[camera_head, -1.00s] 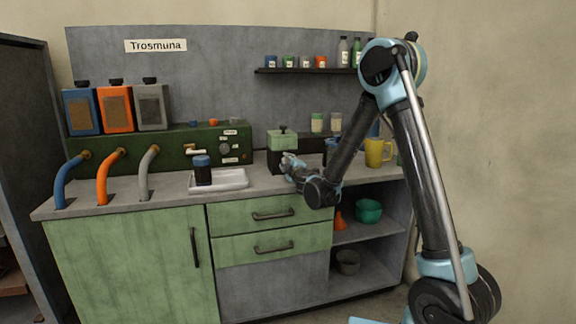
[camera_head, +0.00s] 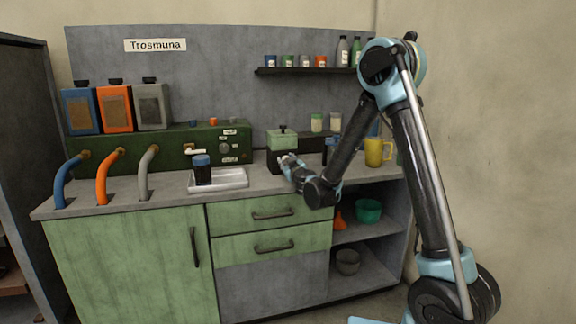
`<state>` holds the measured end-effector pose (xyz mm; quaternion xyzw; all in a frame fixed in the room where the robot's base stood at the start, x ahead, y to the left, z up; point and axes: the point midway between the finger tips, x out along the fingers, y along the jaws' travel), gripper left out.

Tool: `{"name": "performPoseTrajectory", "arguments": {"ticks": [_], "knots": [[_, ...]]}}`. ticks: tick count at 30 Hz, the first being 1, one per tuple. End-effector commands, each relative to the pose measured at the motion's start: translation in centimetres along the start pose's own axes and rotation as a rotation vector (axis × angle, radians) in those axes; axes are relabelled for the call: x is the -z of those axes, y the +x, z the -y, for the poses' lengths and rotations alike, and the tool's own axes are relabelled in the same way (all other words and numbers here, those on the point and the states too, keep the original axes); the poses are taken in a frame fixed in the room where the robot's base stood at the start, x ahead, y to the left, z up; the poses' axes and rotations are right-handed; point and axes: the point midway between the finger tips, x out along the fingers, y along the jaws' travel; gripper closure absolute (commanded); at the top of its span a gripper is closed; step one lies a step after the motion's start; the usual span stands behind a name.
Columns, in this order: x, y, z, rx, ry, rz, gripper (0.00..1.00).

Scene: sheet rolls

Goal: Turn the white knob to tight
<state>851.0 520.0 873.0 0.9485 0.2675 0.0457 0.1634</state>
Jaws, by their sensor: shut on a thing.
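My gripper (camera_head: 287,161) is at the front of a low dark box (camera_head: 313,148) on the counter, with a green block-shaped top (camera_head: 283,140) above its left end. It is shut on a small pale part at the box front, which I take to be the white knob. The fingers and wrist cover most of it, so its shape, any markings around it and how far it is turned cannot be made out.
A shelf (camera_head: 305,70) hangs above.

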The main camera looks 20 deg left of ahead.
Motion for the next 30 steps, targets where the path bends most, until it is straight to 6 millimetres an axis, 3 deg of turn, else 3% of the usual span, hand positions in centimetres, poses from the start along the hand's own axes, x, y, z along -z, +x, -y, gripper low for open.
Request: {"name": "performPoseTrajectory", "arguments": {"ticks": [12, 29, 30], "knots": [[-0.02, -0.06, 0.03, 0.0, 0.197, 0.0, 0.88], [0.01, 0.03, 0.01, 0.0, 0.227, 0.0, 0.88], [0.01, 0.03, 0.01, 0.0, 0.227, 0.0, 0.6]]}}
